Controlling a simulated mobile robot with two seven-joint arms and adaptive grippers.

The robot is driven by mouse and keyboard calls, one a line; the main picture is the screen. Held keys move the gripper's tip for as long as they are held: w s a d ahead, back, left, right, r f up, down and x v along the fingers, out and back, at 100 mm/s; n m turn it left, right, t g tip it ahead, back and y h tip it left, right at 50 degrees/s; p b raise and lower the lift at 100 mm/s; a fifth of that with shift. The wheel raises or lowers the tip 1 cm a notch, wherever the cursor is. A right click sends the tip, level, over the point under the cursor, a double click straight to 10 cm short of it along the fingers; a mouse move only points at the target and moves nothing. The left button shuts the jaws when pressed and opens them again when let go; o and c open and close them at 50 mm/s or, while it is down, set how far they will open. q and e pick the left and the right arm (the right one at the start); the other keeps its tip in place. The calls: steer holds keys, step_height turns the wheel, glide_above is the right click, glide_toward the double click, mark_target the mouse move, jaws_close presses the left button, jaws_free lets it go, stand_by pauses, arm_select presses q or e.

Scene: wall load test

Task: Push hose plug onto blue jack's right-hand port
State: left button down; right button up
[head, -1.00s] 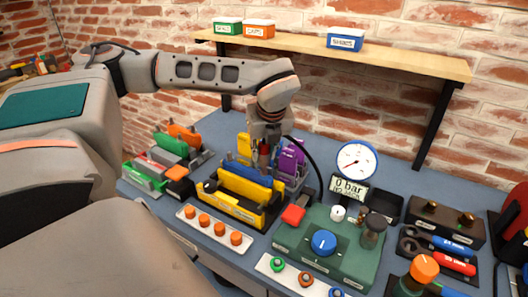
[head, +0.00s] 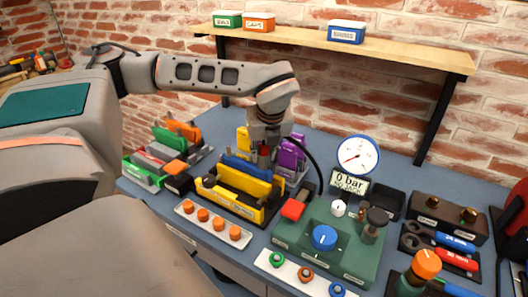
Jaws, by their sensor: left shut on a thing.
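My left gripper (head: 266,150) points down over the back of the yellow jack stand in the middle of the bench. It is shut on the hose plug (head: 263,154), of which only a small reddish part shows between the fingers. A black hose (head: 314,160) curves from behind the gripper down to the green pump unit. The blue jack (head: 246,168) lies in the yellow stand (head: 232,205), just below and in front of the gripper. Its ports are hidden or too small to make out, so I cannot tell whether the plug touches one. My right gripper is out of view.
Purple and yellow jacks (head: 291,155) stand close behind and right of the gripper. The green pump unit (head: 340,250) has a blue knob, and its display reads 0 bar. Green, red and orange pieces (head: 165,155) stand left. A shelf (head: 400,60) runs above.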

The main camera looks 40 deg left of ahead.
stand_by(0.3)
arm_select(q)
steer(key=c, duration=1.7)
jaws_free()
steer(key=shift+o, duration=0.3)
steer(key=shift+f, duration=0.1)
steer(key=o, duration=0.3)
